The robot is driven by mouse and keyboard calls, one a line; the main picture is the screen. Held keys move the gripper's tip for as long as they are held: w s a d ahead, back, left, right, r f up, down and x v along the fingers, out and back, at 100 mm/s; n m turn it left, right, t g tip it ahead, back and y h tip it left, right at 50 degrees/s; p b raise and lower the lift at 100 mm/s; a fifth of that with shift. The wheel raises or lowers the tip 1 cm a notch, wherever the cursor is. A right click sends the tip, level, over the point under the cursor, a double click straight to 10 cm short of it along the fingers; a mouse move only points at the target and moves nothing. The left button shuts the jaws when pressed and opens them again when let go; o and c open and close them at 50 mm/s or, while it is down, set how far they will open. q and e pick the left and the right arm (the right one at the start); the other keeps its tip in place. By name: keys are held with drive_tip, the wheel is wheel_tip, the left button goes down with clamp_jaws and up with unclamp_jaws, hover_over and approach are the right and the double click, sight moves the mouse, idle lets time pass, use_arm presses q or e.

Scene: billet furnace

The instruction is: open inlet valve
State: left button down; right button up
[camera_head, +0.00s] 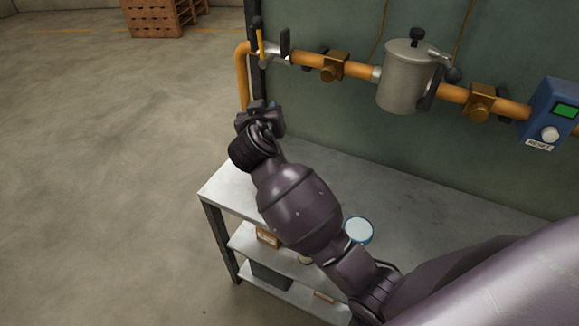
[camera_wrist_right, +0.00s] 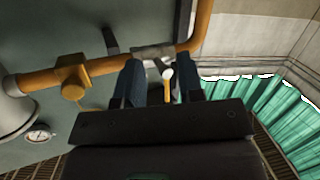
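The inlet valve (camera_head: 272,52) sits on the orange pipe at the left end of the wall, beside a dark post. Its yellow handle (camera_head: 260,42) stands roughly upright in the head view. In the right wrist view, the valve body (camera_wrist_right: 152,53) is ahead and the yellow handle (camera_wrist_right: 169,92) appears between the fingers. My right gripper (camera_head: 262,108) is below the valve in the head view. Its two dark fingers also show in the right wrist view (camera_wrist_right: 160,85), spread apart with nothing visibly clamped. I cannot tell whether they touch the handle. My left gripper is not in view.
A grey canister (camera_head: 408,78) and brass fittings (camera_head: 333,66) sit along the pipe to the right. A blue control box (camera_head: 552,108) is at the far right. A metal table (camera_head: 228,190) stands under my right arm, with a blue-rimmed round object (camera_head: 358,230).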

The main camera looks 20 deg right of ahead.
drive_tip(key=s+d+f+n+y, duration=0.1)
drive_tip(key=s+f+y, duration=0.1)
drive_tip(key=f, duration=0.4)
drive_tip(key=s+d+f+n+g+y+p, duration=0.1)
drive_tip(key=s+f+n, duration=0.1)
drive_tip(key=s+f, duration=0.3)
drive_tip(key=shift+s+d+f+y, duration=0.3)
drive_tip(key=shift+f+y, duration=0.1)
drive_tip(key=shift+f, duration=0.3)
drive_tip(key=shift+c, duration=0.5)
